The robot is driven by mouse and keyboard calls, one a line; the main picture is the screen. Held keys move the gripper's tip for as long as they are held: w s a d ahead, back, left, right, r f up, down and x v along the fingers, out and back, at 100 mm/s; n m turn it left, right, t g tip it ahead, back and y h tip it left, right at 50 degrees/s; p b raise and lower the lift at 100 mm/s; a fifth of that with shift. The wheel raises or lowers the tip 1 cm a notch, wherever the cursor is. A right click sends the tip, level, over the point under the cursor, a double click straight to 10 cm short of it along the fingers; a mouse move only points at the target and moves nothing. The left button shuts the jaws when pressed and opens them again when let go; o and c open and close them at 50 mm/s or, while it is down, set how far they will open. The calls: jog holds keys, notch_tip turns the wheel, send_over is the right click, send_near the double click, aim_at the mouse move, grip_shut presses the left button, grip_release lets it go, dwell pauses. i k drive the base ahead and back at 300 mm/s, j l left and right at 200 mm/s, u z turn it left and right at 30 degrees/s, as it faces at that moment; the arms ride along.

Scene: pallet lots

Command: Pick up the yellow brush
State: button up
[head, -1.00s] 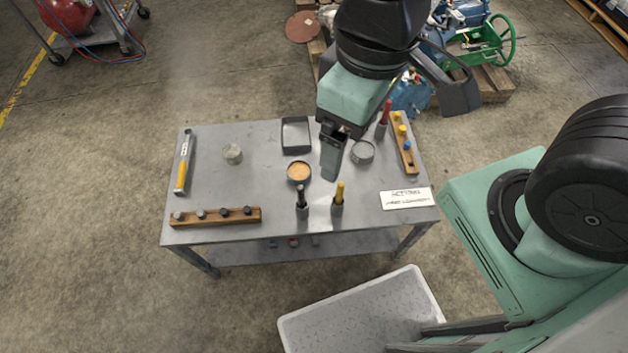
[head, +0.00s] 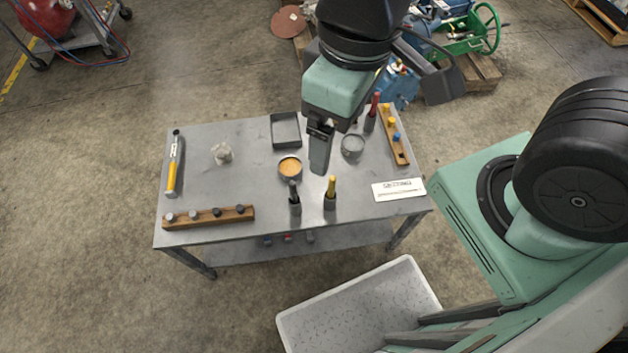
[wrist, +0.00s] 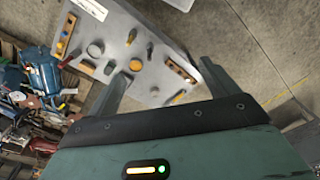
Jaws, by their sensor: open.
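The yellow brush (head: 331,187) stands upright in a small grey holder near the front edge of the grey table (head: 240,180). My gripper (head: 319,168) hangs above the table, just behind the brush in the head view and apart from it. The gripper looks edge-on there, so only one finger shows clearly. In the wrist view my gripper (wrist: 165,88) has its two fingers spread apart with nothing between them.
A black brush (head: 294,193) stands left of the yellow one, and a red one (head: 374,107) stands farther back. A round tin with orange contents (head: 290,168), a grey round tin (head: 352,146), a dark tray (head: 285,131) and a white sign (head: 398,190) are close by.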

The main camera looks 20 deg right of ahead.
aim_at(331, 187)
jog(key=j+z, duration=0.2)
jog(key=z, duration=0.15)
jog(key=j+z, duration=0.35)
jog(key=k+z, duration=0.1)
jog(key=z, duration=0.2)
